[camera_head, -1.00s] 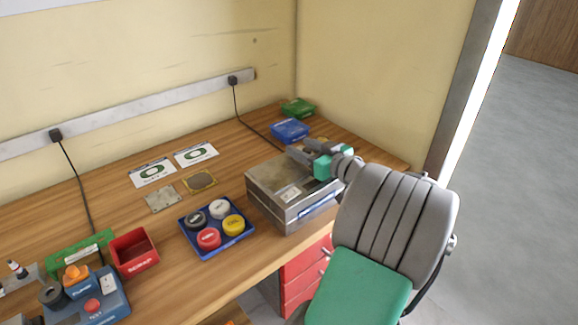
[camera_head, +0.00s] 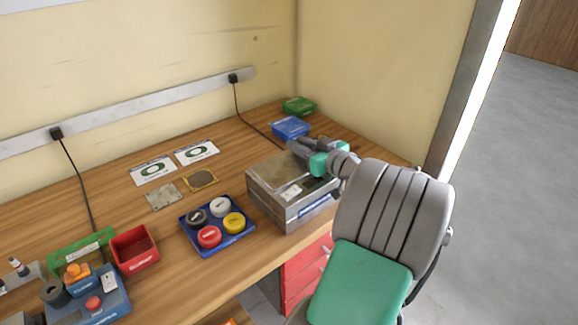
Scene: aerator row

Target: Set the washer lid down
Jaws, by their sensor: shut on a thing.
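The washer is a grey metal box (camera_head: 285,211) near the right end of the wooden bench. Its flat metal lid (camera_head: 272,177) lies over its top and looks closed or nearly so; I cannot tell if a small gap is left. My gripper (camera_head: 300,148), with grey fingers and a green body, is at the lid's far right edge. It is shut on the lid, though the contact itself is partly hidden by the fingers. My arm covers the right side of the box.
A blue tray (camera_head: 246,238) with several coloured round caps stands left of the washer. A red bin (camera_head: 134,262) and a blue device (camera_head: 103,304) are farther left. Blue (camera_head: 290,128) and green (camera_head: 299,106) boxes stand behind my gripper. Two cards lie at the back.

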